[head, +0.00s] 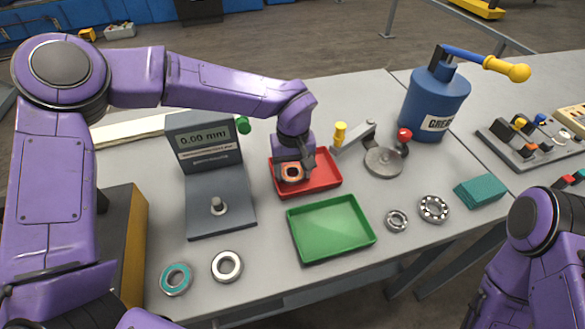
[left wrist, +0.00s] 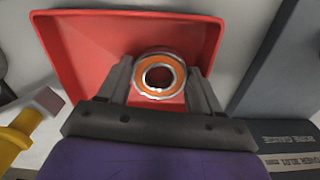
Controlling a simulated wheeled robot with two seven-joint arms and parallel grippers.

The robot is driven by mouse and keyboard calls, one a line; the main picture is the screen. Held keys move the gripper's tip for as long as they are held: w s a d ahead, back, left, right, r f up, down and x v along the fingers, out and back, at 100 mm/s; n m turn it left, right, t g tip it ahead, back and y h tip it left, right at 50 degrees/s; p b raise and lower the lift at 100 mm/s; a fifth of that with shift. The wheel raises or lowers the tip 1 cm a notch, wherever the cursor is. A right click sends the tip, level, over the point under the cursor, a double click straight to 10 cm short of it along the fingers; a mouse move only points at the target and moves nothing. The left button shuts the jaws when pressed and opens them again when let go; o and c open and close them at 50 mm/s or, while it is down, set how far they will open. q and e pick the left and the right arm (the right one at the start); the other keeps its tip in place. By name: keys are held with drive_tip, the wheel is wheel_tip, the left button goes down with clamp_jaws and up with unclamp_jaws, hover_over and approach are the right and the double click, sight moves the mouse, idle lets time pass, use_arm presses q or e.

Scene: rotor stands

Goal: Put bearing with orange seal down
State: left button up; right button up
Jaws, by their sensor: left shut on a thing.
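The bearing with the orange seal (head: 292,173) is between the fingers of my left gripper (head: 294,170), over the red tray (head: 325,184). In the left wrist view the orange-sealed bearing (left wrist: 159,75) sits between the two fingertips of my left gripper (left wrist: 160,82), with the red tray (left wrist: 95,40) around and beneath it. I cannot tell whether the bearing touches the tray floor. My right arm shows at the lower right of the head view, but its gripper is out of sight.
An empty green tray (head: 331,228) lies in front of the red one. A gauge with a display (head: 208,150) stands to the left. Loose bearings lie at front left (head: 227,266) and right (head: 433,208). A blue grease can (head: 433,104) stands behind right.

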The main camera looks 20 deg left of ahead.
use_arm(q)
drive_tip(key=shift+s+f, duration=0.15)
drive_tip(key=shift+s+f, duration=0.35)
drive_tip(key=shift+f, duration=0.15)
drive_tip(key=o, duration=1)
drive_tip(key=shift+f, duration=0.1)
drive_tip(key=shift+c, duration=0.2)
drive_tip(key=shift+o, duration=0.6)
drive_tip(key=shift+w+d, duration=0.1)
drive_tip(key=shift+d, duration=0.1)
drive_tip(key=shift+a, duration=0.1)
drive_tip(key=shift+r, duration=0.3)
wheel_tip(320, 180, up, 13)
drive_tip(key=shift+w+a, duration=0.15)
drive_tip(key=shift+w, duration=0.2)
